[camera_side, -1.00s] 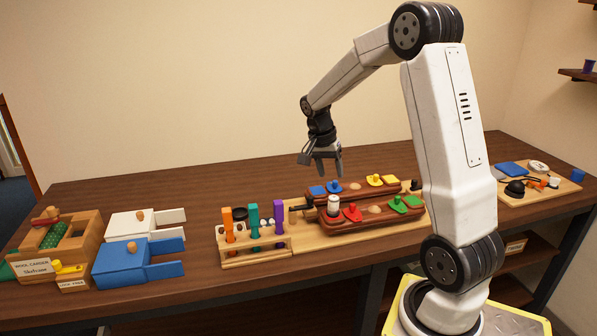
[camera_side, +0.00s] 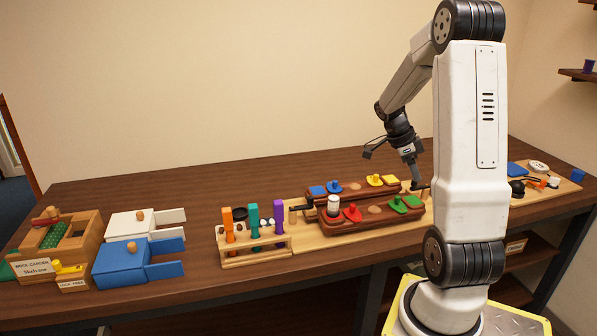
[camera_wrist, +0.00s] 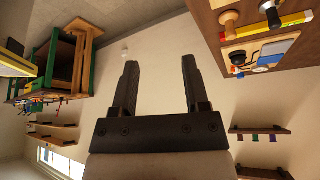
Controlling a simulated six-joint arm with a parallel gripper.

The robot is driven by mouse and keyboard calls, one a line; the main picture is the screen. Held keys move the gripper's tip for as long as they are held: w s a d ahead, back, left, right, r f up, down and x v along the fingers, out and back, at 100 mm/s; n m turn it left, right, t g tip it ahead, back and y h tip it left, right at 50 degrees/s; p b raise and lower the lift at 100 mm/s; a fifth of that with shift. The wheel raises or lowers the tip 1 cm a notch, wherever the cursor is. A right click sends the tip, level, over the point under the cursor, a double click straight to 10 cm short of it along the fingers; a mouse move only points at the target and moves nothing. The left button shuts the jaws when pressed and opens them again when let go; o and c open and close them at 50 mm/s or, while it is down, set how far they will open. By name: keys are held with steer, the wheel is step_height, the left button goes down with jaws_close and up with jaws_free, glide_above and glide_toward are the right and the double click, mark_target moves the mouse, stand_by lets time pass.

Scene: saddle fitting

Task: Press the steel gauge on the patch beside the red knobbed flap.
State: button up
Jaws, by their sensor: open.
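The steel gauge looks like the pale, short upright cylinder (camera_side: 333,205) at the front left of the dark red-brown saddle piece (camera_side: 345,228) in the side view. The red knobbed flap (camera_side: 352,213) is just right of it. A round tan patch (camera_side: 375,210) lies right of the flap; whether another patch is under the cylinder is hidden.
Blue (camera_side: 334,187), yellow (camera_side: 375,180) and green (camera_side: 398,204) knobbed flaps sit close by. A rack with orange, teal and purple uprights (camera_side: 253,222) stands left. A tray (camera_side: 545,188) with small items is at the right.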

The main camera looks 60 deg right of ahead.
steer(key=shift+s+d+m, duration=0.15)
steer(key=shift+s+m, duration=0.45)
steer(key=shift+s, duration=0.25)
steer(key=w+a+r+t, duration=0.2)
steer(key=w+r, duration=0.3)
steer(key=w, duration=0.5)
steer(key=w+a+r+t+y, duration=0.1)
steer(key=w+a+r+t, duration=0.2)
steer(key=w, duration=0.7)
step_height(320, 180, up, 2)
steer(key=shift+w+a+r+y, duration=0.1)
steer(key=shift+w+a+y, duration=0.25)
steer(key=shift+a, duration=0.65)
steer(key=c, duration=0.5)
steer(key=shift+f, duration=0.4)
jaws_close()
step_height(320, 180, down, 9)
steer(key=shift+f, duration=0.2)
